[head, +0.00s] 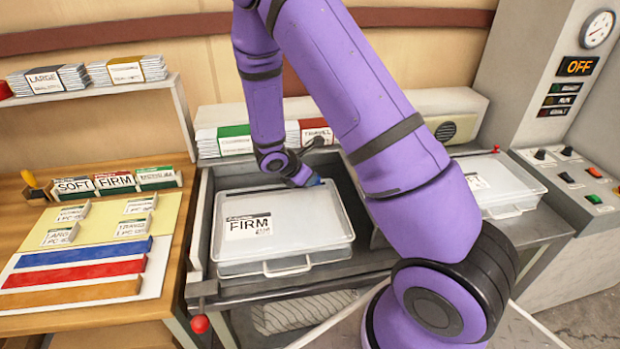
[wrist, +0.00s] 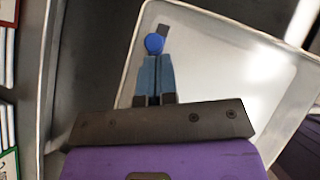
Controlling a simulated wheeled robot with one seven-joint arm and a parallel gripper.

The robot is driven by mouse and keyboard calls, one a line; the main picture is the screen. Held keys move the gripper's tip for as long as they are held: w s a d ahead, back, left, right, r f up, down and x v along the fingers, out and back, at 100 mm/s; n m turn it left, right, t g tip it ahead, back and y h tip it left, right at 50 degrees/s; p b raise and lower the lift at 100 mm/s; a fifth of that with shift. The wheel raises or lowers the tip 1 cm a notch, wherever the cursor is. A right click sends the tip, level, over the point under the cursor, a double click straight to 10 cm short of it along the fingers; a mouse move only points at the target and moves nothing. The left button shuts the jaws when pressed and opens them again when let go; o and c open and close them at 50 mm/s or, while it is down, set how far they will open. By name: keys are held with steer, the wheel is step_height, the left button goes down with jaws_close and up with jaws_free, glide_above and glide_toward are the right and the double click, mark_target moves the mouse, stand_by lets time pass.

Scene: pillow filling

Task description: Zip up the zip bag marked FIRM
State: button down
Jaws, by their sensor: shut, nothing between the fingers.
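The zip bag marked FIRM (head: 300,245) lies flat on the left grey tray of the bench, a pale translucent bag with a white label. A blue round zip pull (wrist: 154,44) with a dark grey tab stands at the bag's edge in the wrist view. My gripper (head: 309,181) is over the bag's far right corner. In the wrist view my gripper (wrist: 154,62) is shut, with its fingertips right at the blue pull; I cannot tell whether they touch it.
Another pale bag (head: 515,190) with a red pull (head: 496,149) lies on the right. A wooden table (head: 15,225) at left holds label cards and blue, red and orange strips. A control panel (head: 575,185) stands at far right. A red knob (head: 200,324) is at the bench front.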

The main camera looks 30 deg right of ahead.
mark_target(300, 194)
steer(key=a, duration=0.3)
steer(key=shift+r, duration=0.25)
steer(key=v, duration=1)
